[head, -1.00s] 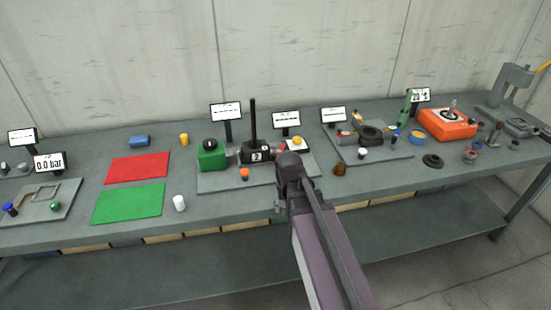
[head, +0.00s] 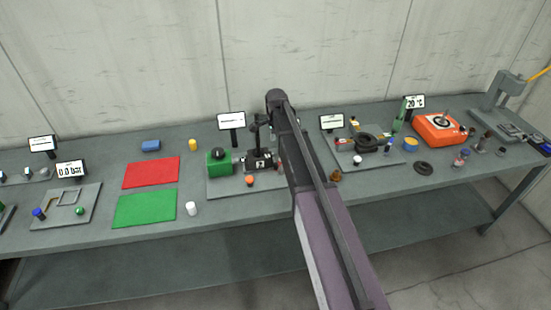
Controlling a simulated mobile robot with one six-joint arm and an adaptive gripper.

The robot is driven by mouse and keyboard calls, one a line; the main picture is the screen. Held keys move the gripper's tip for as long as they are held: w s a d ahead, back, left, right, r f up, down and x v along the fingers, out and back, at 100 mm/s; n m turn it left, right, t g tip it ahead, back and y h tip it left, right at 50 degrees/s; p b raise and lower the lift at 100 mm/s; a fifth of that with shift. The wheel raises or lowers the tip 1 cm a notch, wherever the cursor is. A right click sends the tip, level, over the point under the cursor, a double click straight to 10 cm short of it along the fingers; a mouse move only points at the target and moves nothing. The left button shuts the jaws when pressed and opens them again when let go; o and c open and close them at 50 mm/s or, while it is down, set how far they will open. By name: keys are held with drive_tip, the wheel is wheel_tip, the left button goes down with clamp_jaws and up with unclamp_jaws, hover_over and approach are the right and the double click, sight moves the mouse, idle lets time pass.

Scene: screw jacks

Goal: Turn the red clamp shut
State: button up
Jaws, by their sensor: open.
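On the grey plate (head: 224,190) in the middle of the bench stand a green block (head: 217,161) with a dark round knob and a black block (head: 259,160) with a white label. A small orange-red knob (head: 250,181) lies at the plate's front. A small reddish part (head: 279,164) shows at the black block's right, partly behind my arm. I cannot tell which of these is the red clamp. My gripper (head: 258,128) is open, above the black block. It overlaps the black upright there, so I cannot tell whether they touch. My arm hides the plate's right part.
A red mat (head: 151,172) and a green mat (head: 145,207) lie left of the plate. A plate with a black ring (head: 367,143) and an orange device (head: 438,128) are right.

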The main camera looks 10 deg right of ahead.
sight(276, 164)
drive_tip(key=shift+w+r+m, duration=0.3)
drive_tip(key=shift+w, duration=0.15)
drive_tip(key=shift+f, duration=0.2)
wheel_tip(276, 164, down, 14)
drive_tip(key=b, duration=1.3)
drive_tip(key=shift+r+b, duration=0.25)
drive_tip(key=shift+b, duration=0.1)
drive_tip(key=shift+c, duration=0.2)
clamp_jaws()
